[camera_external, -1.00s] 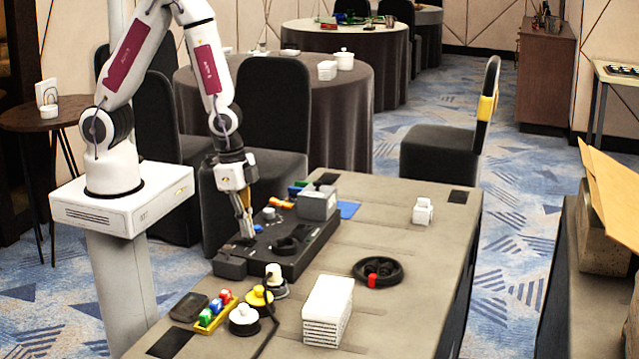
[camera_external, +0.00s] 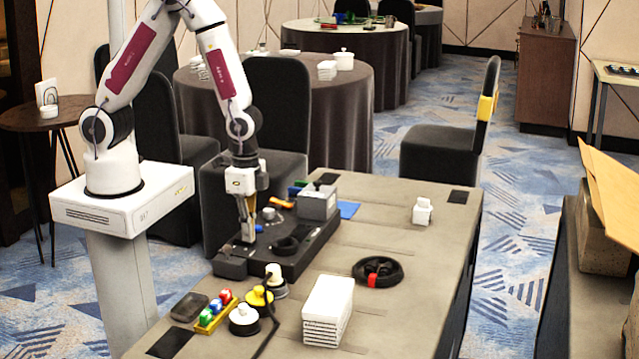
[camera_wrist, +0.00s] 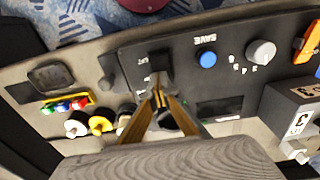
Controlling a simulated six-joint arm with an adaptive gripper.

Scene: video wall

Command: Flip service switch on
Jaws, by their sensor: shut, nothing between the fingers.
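A dark control panel (camera_external: 232,264) lies on the table below my arm; it also shows in the wrist view (camera_wrist: 215,82). It carries a blue button (camera_wrist: 207,59) under the word SAVE and a grey round knob (camera_wrist: 260,53). My gripper (camera_external: 248,239) points down at the panel's left part. In the wrist view its fingertips (camera_wrist: 158,92) are together and empty, close to a small black raised part (camera_wrist: 159,66) that may be the service switch. Small white lettering beside that part is too small and partly covered to read. Contact and switch position cannot be told.
A grey box (camera_external: 316,205) stands at the panel's far end. Coloured blocks in a yellow tray (camera_external: 214,312), white and yellow round pieces (camera_external: 244,320) and a white stack (camera_external: 328,310) stand nearer. A black ring (camera_external: 378,270) lies right; table beyond is mostly clear.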

